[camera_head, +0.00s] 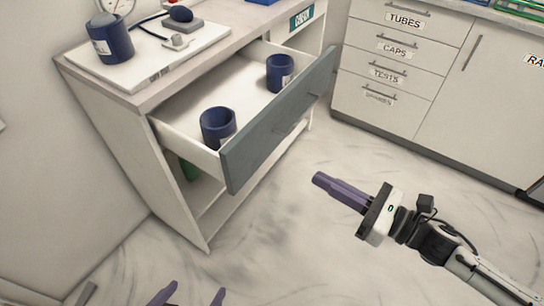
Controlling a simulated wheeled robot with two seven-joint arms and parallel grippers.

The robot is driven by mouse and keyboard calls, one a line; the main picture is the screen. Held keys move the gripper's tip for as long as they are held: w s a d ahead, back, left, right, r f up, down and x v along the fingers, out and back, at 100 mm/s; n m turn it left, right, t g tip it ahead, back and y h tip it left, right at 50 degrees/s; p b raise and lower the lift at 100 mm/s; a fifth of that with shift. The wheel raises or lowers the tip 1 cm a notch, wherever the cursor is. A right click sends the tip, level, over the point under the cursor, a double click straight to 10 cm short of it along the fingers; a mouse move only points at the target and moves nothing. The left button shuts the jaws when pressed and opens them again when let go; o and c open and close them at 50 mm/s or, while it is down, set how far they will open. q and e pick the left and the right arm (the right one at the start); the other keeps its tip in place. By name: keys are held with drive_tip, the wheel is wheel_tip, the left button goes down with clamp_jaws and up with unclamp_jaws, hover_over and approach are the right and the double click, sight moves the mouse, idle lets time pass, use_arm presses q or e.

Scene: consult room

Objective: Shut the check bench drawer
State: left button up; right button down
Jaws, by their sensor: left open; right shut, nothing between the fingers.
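The check bench drawer (273,131) is pulled out of the white bench (144,142), with a grey front panel and a bar handle (288,129). Two dark blue cups stand inside it, a nearer cup (217,127) and a farther cup (280,72). My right gripper (319,179) is shut and empty, in front of and to the right of the drawer front, apart from it. My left gripper (190,296) shows only its purple fingertips at the bottom edge, spread apart and empty, below the bench.
On the bench top stand a dark blue jar (111,39) and a small device (181,22) on a white board (147,58). A labelled cabinet (396,67) with shut drawers stands at the back right. The floor (262,245) in front of the drawer is clear.

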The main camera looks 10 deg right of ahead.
drive_tip(key=n+g, duration=0.1)
drive_tip(key=n, duration=0.2)
drive_tip(key=p, duration=0.1)
approach(259, 148)
drive_tip(key=shift+y, duration=0.4)
drive_tip(key=x, duration=0.6)
drive_tip(key=shift+w+f, duration=0.15)
drive_tip(key=shift+w+a, duration=0.1)
drive_tip(key=shift+a, duration=0.05)
